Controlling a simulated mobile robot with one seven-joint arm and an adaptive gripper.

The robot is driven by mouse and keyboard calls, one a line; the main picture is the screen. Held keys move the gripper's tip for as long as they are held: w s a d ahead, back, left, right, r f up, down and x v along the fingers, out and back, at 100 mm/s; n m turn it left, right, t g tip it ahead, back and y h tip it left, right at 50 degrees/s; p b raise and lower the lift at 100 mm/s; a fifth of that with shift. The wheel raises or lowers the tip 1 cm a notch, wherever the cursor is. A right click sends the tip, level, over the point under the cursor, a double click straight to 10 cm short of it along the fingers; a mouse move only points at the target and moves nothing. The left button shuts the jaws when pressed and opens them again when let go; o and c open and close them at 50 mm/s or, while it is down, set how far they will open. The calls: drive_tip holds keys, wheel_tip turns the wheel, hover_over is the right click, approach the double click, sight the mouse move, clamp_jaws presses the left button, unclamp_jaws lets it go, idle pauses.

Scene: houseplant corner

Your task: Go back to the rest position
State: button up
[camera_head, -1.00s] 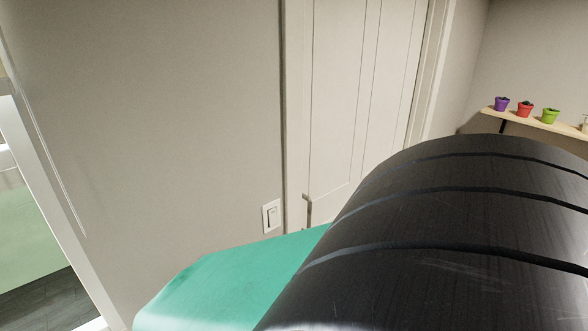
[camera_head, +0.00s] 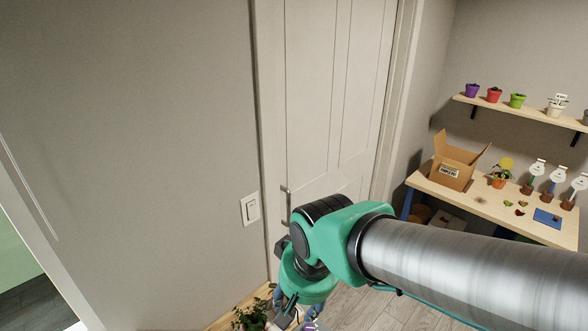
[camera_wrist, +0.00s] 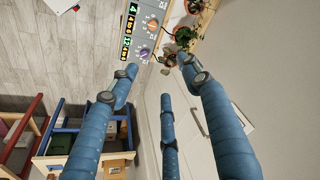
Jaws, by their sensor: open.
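My gripper (camera_wrist: 158,76) shows in the wrist view as three blue fingers, spread apart with nothing between them. In the head view my arm reaches from the right edge toward the bottom middle, in front of the door. The gripper end is low there, partly hidden by my wrist and cut off by the bottom edge.
A wooden table (camera_head: 447,192) holds a cardboard box (camera_head: 453,170) and several small plants. A shelf (camera_head: 520,110) above bears several coloured pots. A leafy plant (camera_head: 250,315) stands near my gripper. The wrist view shows a panel with knobs (camera_wrist: 148,28). The wall and closed door (camera_head: 315,100) flank my arm.

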drive_tip(key=s+d+r+m+t, duration=0.1)
drive_tip(key=s+d+r, duration=0.3)
drive_tip(key=d, duration=0.6)
drive_tip(key=s+d+r+m+t+h, duration=0.1)
drive_tip(key=s+d+r, duration=0.3)
drive_tip(key=d, duration=0.6)
drive_tip(key=shift+d+r+m+t+h, duration=0.2)
drive_tip(key=shift+d+m+t+h, duration=0.1)
drive_tip(key=shift+m, duration=0.3)
drive_tip(key=shift+a, duration=0.1)
